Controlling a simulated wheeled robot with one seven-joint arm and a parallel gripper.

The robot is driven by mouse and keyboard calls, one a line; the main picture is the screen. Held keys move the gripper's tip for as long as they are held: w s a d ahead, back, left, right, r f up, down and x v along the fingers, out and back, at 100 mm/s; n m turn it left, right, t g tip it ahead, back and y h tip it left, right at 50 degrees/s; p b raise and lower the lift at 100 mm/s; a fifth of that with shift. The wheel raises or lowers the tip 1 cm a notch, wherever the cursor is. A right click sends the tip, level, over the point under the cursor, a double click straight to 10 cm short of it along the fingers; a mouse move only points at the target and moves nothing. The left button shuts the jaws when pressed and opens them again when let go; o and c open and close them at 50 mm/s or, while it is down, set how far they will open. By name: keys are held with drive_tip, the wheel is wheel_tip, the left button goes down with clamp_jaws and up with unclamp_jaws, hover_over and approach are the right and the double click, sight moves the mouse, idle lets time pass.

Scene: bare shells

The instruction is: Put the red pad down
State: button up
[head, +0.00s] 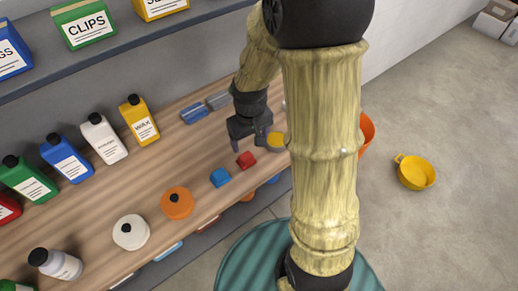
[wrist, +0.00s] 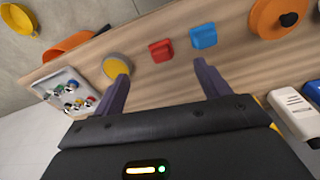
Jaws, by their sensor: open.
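The red pad (head: 246,160) is a small red block that appears to lie on the wooden shelf (head: 190,207). It sits near the shelf's front edge, to the right of a blue block (head: 220,177) in the head view. In the wrist view the red pad (wrist: 161,51) shows just beyond the fingertips, roughly midway between them. My gripper (head: 251,145) is open and empty; it also shows in the wrist view (wrist: 160,72). In the head view it hangs close by the red pad, and no finger visibly touches it.
A yellow-topped round thing (head: 276,140) is right of my gripper. Orange (head: 177,204) and white (head: 131,233) round containers stand to the left. Bottles, including a wax bottle (head: 140,120), line the back. A tray of small parts (wrist: 68,92) shows in the wrist view. A yellow bucket (head: 415,172) is on the floor.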

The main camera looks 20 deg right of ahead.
drive_tip(key=s+r+m+t, duration=0.1)
drive_tip(key=s+r, duration=0.3)
drive_tip(key=s, duration=0.4)
drive_tip(key=shift+m, duration=0.5)
drive_tip(key=shift+d, duration=0.1)
drive_tip(key=shift+s+d, duration=0.1)
drive_tip(key=shift+s, duration=0.05)
drive_tip(key=shift+a, duration=0.2)
drive_tip(key=shift+o, duration=0.6)
